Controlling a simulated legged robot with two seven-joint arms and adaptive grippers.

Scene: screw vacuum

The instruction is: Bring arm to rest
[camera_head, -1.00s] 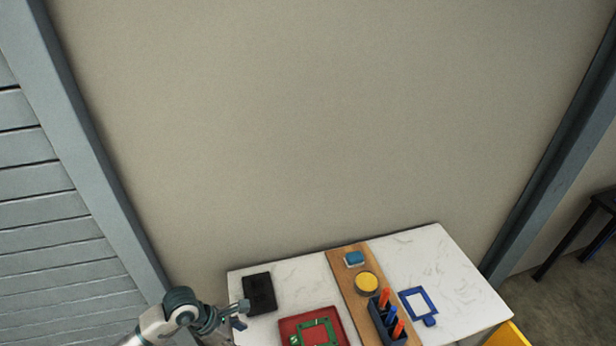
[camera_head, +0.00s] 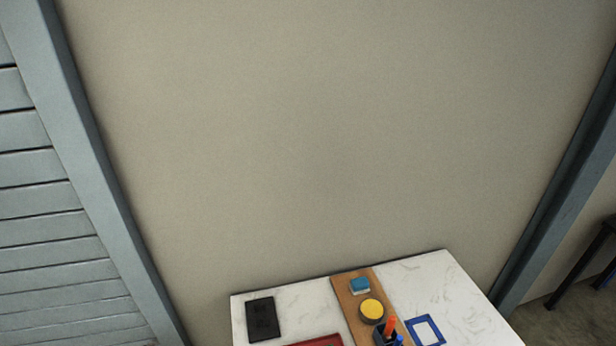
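Neither of my grippers shows in the head view now, so their states are hidden. The white marble-patterned table (camera_head: 464,297) is at the bottom, with only its far part in view. On it, a black tray (camera_head: 263,319) lies at the left and the far edge of a red tray (camera_head: 318,341) shows at the bottom. A wooden board (camera_head: 346,291) carries a blue block (camera_head: 360,286), a round yellow-topped thing (camera_head: 371,310) and a dark holder (camera_head: 382,339) with orange and blue handles. A blue frame (camera_head: 438,329) lies to the right.
A plain beige wall (camera_head: 310,140) stands behind the table. A grey post (camera_head: 110,185) with slatted panelling is at the left, and another grey post (camera_head: 560,190) is at the right. A dark stand (camera_head: 590,262) is at the far right edge.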

